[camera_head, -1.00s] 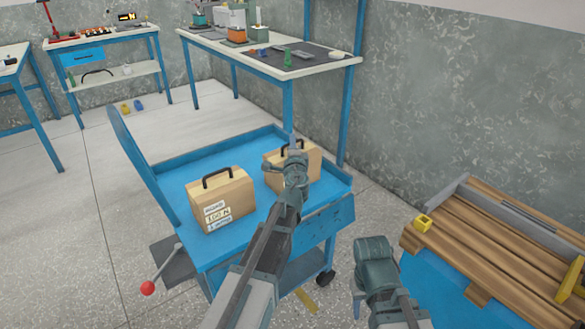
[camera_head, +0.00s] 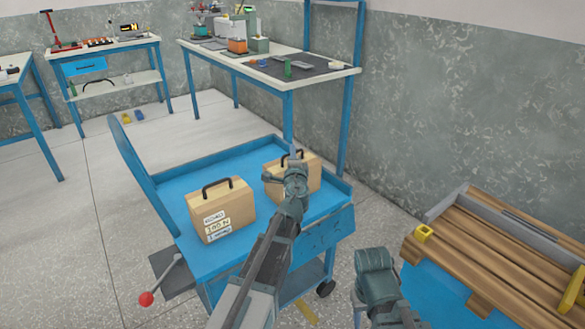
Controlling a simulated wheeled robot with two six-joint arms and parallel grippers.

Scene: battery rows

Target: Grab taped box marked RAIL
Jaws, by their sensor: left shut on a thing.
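Two tan boxes with black handles stand on a blue cart. The left box (camera_head: 223,208) has white labels on its front, too small to read surely. The right box (camera_head: 309,176) is partly hidden behind my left gripper (camera_head: 297,160), so its front marking does not show. My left gripper is at the right box's handle and is shut on it. I cannot tell which box is marked RAIL, or whether the right box is clear of the cart top. My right gripper (camera_head: 375,262) is low, right of the cart, apart from both boxes; its fingers are not clear.
The blue cart (camera_head: 180,183) has raised edges and a tall panel at left. A red-knobbed lever (camera_head: 146,298) sticks out at its front left. A crate with wooden slats (camera_head: 510,255) stands at right. A workbench (camera_head: 282,78) stands behind. Open floor lies left of the cart.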

